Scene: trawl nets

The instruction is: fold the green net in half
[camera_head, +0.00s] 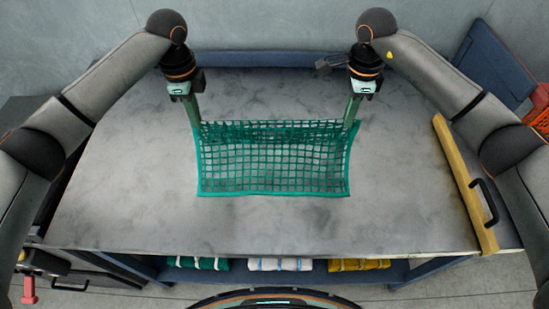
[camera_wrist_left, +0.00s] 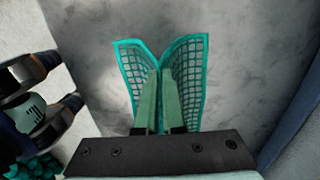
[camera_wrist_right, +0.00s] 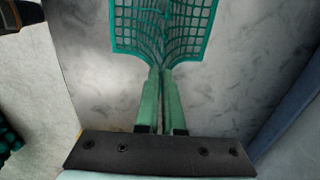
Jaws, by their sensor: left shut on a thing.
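The green net (camera_head: 275,165) is spread on the grey table, its near bordered edge lying straight and flat. Its far part looks doubled and denser, with the far corners pinched. My left gripper (camera_head: 198,121) is shut on the net at its far left. In the left wrist view the net (camera_wrist_left: 186,75) forms a V around the fingers (camera_wrist_left: 157,78). My right gripper (camera_head: 351,124) is at the net's far right corner. In the right wrist view its fingers (camera_wrist_right: 160,74) are together, with the net (camera_wrist_right: 165,30) gathered at their tips. How much is lifted is hard to tell.
The grey table (camera_head: 120,200) is clear around the net. A yellow bar (camera_head: 465,185) with a black handle lies along the right edge. Folded green (camera_head: 198,263), white (camera_head: 280,264) and yellow (camera_head: 358,265) nets sit on a shelf below. A red crate (camera_head: 538,108) stands at far right.

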